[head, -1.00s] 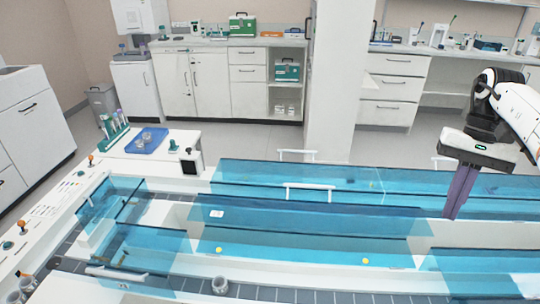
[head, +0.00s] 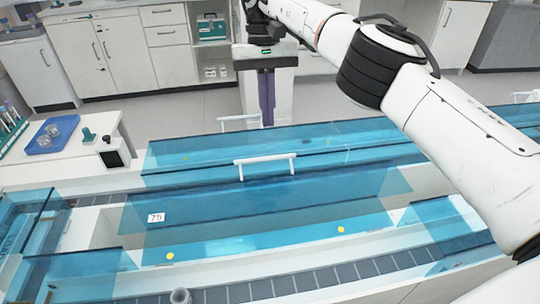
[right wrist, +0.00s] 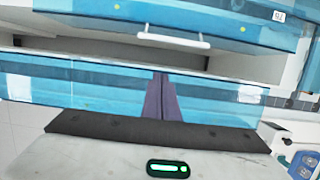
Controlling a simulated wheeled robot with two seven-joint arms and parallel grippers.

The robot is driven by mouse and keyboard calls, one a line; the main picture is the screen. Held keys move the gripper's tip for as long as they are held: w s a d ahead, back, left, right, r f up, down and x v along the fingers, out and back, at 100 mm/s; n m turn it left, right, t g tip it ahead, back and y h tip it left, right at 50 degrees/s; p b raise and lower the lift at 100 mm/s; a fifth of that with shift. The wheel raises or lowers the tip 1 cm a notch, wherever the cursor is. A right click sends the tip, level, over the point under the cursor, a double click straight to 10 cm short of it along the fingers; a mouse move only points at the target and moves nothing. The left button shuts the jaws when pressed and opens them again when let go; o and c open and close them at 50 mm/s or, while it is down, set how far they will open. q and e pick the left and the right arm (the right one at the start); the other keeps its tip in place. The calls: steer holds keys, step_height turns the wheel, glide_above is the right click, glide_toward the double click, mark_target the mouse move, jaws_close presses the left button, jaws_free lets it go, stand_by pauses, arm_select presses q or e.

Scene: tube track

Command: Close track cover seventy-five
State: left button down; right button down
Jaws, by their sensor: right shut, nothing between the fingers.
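Track cover seventy-five (head: 220,207) is a clear blue panel with a small white "75" label near its left end. It lies across the middle of the head view, and its labelled panel also shows at the top of the right wrist view (right wrist: 235,28). A white bar handle (head: 265,163) stands along its far edge and also shows in the right wrist view (right wrist: 173,40). A dark open gap lies beside that edge in the wrist view. My right gripper (head: 267,123) is shut and empty, its purple fingers pointing down beyond the handle. The left gripper is out of view.
Another blue cover (head: 350,137) runs along the far side, with its own white handle (head: 240,121) near my right fingers. A blue tray (head: 53,134) sits at the left. Cabinets line the back.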

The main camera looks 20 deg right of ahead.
steer(key=s+a+f+p, duration=0.1)
steer(key=s+f, duration=0.4)
stand_by(0.6)
steer(key=shift+a, duration=0.15)
